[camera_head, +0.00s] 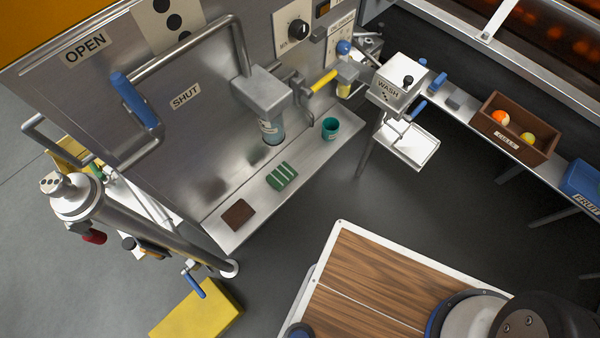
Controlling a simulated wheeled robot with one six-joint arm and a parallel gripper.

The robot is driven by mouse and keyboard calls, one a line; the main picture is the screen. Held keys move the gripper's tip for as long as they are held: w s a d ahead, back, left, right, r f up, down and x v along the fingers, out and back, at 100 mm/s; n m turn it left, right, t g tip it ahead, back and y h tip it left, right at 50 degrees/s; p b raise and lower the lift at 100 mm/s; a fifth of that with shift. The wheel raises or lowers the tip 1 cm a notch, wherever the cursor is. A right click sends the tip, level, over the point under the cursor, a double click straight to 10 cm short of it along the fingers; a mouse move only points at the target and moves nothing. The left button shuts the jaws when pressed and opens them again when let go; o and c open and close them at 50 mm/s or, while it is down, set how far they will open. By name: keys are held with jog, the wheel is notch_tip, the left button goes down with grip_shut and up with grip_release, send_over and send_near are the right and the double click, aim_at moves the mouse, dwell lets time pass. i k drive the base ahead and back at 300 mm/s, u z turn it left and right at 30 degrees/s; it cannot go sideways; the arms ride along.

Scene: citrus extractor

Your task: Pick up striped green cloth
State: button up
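The striped green cloth (281,177) lies flat on the steel shelf (232,220) in front of the extractor panel. It is green with pale stripes. A brown pad or cloth (238,213) lies to its left, apart from it. A teal cup (330,127) stands to its right, further along the shelf. My gripper is not visible in the head view; only dark and pale rounded parts, probably of my own arm, show at the bottom right, well away from the cloth.
A spout with a clear blue-grey container (271,131) stands just behind the cloth. A yellow-handled tap (323,82) and the wash box (398,86) are to the right. A steel post (150,232) and yellow block (197,312) stand at left. Dark floor lies in front of the shelf.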

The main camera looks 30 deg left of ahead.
aim_at(280, 178)
jog(key=k, duration=0.55)
jog(key=u, duration=1.2)
